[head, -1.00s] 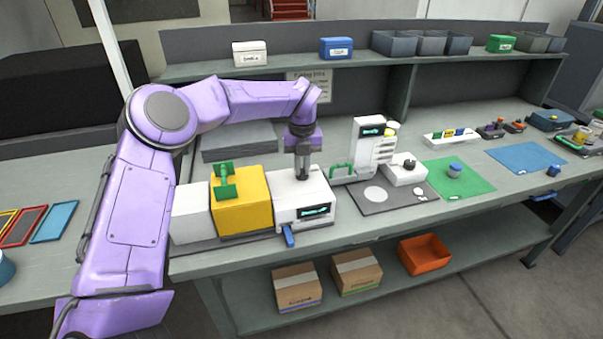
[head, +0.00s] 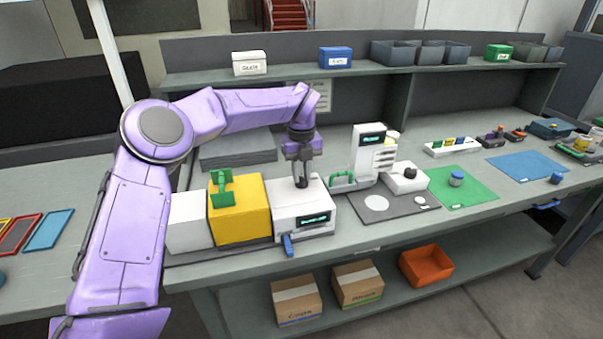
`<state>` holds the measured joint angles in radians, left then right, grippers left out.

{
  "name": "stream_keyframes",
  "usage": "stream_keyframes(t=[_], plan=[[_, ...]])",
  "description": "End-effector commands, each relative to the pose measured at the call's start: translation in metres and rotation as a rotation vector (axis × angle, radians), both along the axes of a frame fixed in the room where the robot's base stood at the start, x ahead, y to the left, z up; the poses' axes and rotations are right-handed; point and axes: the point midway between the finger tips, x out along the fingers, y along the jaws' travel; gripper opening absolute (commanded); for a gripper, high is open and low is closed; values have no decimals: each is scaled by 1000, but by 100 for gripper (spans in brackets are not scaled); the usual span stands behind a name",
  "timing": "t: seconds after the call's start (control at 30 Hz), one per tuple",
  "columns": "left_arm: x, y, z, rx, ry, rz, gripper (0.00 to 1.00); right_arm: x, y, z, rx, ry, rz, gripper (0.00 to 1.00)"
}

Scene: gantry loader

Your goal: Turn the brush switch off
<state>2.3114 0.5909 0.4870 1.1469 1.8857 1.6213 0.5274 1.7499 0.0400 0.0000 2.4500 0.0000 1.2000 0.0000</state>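My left gripper (head: 302,184) points straight down over the top of a white box-shaped unit (head: 316,213) with a dark, green-lit display. Its dark fingers are at or just above the unit's top; I cannot tell if they touch, nor whether they are open or shut. A blue lever (head: 288,246) sticks out low at the unit's front left. No switch marked as the brush switch can be made out; the top around the fingertips is partly hidden by them. My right gripper is not in view.
A yellow block (head: 240,213) with a green handle (head: 222,188) stands left of the unit. A shelf runs behind.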

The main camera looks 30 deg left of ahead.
Motion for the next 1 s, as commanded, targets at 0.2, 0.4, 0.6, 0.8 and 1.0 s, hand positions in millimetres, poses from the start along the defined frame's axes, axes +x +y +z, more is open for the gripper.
stream_keyframes(t=[0.2,0.4,0.6,0.8,1.0], plan=[[0,-2,-1,-3,4,-2,39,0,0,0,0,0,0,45],[0,-2,6,-4,5,-2,39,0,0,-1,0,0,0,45],[0,-2,50,-4,2,-1,39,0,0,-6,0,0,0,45],[1,-1,92,-2,3,0,39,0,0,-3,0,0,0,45],[0,-1,104,-4,6,-1,39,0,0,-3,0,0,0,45]])
